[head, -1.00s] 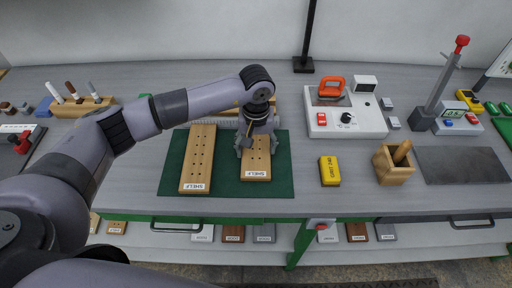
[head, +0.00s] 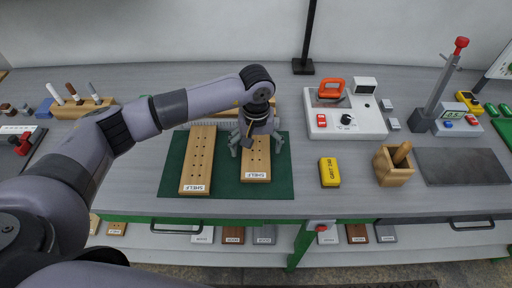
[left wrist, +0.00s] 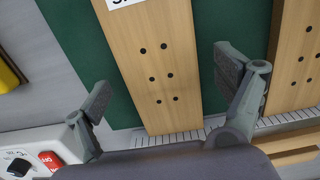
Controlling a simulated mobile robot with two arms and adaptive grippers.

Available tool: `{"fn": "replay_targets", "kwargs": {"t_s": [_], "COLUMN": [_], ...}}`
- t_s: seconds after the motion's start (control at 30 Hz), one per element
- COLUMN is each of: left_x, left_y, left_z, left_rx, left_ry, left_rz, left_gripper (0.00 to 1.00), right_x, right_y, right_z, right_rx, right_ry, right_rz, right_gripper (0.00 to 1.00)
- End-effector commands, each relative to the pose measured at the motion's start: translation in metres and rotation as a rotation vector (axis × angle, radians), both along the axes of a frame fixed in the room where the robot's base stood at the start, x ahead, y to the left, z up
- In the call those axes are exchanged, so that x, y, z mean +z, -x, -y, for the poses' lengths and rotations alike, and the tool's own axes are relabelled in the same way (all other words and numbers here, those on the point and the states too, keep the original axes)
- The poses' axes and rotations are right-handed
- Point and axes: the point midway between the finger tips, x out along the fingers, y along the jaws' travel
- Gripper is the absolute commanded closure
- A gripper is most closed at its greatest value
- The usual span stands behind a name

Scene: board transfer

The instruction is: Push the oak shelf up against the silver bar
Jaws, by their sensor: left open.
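Two light wood boards labelled SHELF lie flat on a green mat: a right one (head: 256,163) and a longer left one (head: 199,155). I cannot tell by look which is called oak. My left gripper (head: 256,149) is open above the right board, its fingers apart on either side of it. The left wrist view shows this board (left wrist: 160,58) between the spread fingers (left wrist: 165,97), with clear gaps. A silver bar with tick marks (left wrist: 290,117) runs across the board's far end. Whether they touch is hard to tell. My right gripper is not in view.
A wooden piece (left wrist: 290,146) lies beyond the bar. Right of the mat (head: 224,181) are a yellow block (head: 329,172), a white device (head: 360,124) and a wooden holder (head: 392,173). A pen block (head: 82,108) stands at the left. The bench front is mostly clear.

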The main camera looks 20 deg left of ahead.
Motion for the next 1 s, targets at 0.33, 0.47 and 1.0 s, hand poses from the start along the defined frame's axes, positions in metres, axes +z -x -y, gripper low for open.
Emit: {"fn": "replay_targets", "kwargs": {"t_s": [0.33, 0.47, 1.0], "left_x": [0.069, 0.092, 0.115], "left_y": [-0.002, -0.001, 0.0], "left_z": [0.0, 0.0, 0.0], "left_rx": [0.0, 0.0, 0.001], "left_ry": [0.0, 0.0, 0.0], "left_rz": [0.006, 0.003, 0.0], "left_gripper": [0.1, 0.1, 0.1], "right_x": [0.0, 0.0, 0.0], "right_y": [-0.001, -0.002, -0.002], "right_z": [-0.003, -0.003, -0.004], "right_rx": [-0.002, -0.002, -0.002], "right_ry": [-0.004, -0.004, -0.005], "right_rz": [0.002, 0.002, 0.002], "right_gripper": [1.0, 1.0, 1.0]}}
